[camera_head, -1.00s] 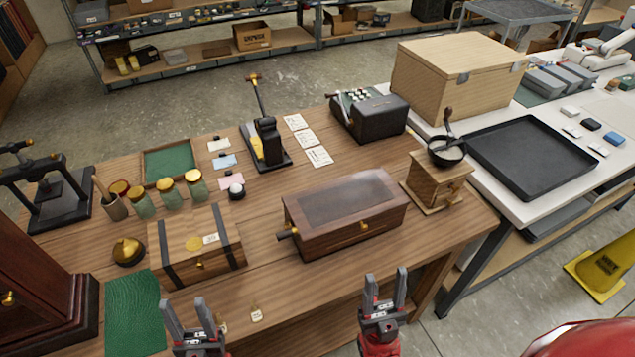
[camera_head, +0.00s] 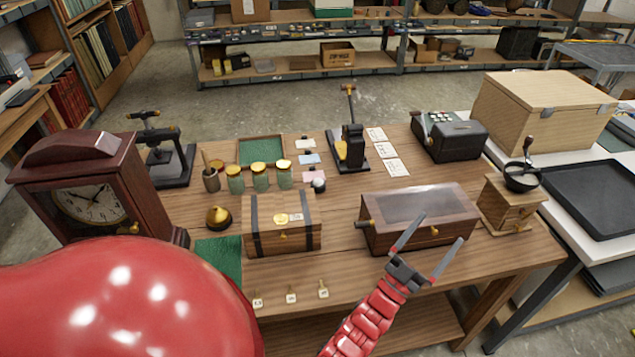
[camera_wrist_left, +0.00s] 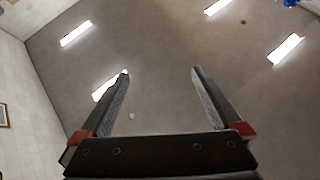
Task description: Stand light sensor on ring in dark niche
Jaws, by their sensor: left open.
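A small dark round piece with a white dome (camera_head: 319,184), which may be the light sensor, stands on the wooden bench beside a pink card. No ring or dark niche can be made out. My left gripper (camera_head: 440,228) is open and empty, in front of the glass-topped wooden case, well right of and nearer than the domed piece. In the left wrist view its spread fingers (camera_wrist_left: 160,72) point up at the ceiling with nothing between them. My right gripper is out of view.
The bench holds a clock (camera_head: 97,200), a strapped box (camera_head: 283,238), a glass-topped case (camera_head: 436,232), a grinder (camera_head: 508,207), green-filled jars (camera_head: 260,180) and a press (camera_head: 350,150). Small tags lie along the front edge. A large red shape, probably mine, covers the lower left.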

